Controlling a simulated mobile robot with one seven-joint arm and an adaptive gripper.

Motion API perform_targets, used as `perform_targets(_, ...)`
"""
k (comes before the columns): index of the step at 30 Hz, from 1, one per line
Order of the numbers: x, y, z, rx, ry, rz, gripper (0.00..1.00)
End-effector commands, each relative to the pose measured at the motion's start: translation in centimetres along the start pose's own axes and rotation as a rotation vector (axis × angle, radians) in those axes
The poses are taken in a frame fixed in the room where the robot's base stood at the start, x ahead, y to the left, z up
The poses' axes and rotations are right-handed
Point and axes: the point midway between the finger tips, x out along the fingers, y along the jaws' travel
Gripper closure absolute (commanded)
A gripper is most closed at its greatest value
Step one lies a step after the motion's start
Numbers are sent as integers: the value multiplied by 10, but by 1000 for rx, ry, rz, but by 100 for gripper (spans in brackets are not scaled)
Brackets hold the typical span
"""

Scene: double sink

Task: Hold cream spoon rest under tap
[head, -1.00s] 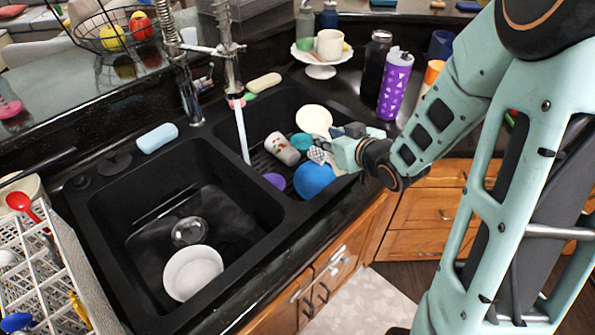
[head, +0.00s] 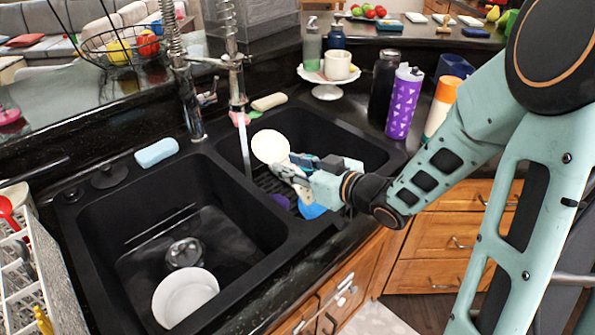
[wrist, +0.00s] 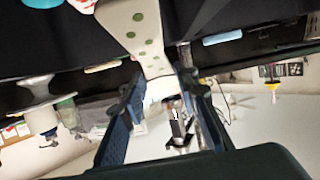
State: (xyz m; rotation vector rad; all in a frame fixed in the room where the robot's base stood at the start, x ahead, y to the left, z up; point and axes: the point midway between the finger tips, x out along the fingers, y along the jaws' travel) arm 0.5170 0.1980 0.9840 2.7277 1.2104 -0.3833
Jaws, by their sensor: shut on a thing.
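The cream spoon rest (head: 270,146) is in my gripper, raised above the right basin. In the wrist view its cream body with green dots (wrist: 140,30) runs down to between the fingers. My gripper (head: 290,170) is shut on its narrow end; the blue-padded fingers (wrist: 163,95) show on either side of it. The tap (head: 238,85) is running, and a thin water stream (head: 244,150) falls near the divider between the basins. The spoon rest is just right of the stream and appears apart from it in the head view.
The left basin holds a white bowl (head: 185,297). A blue bowl (head: 312,210) and purple item (head: 281,201) are partly hidden below my gripper. A cake stand (head: 327,88), purple bottle (head: 403,102) and dark bottle (head: 383,85) stand behind. A blue sponge (head: 156,152) lies left.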

Motion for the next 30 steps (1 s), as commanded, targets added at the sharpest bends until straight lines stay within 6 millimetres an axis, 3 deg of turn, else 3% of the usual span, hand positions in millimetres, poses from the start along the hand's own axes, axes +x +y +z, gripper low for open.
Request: perform_targets(30, 99, 3, -9, 0, 2, 1, 100)
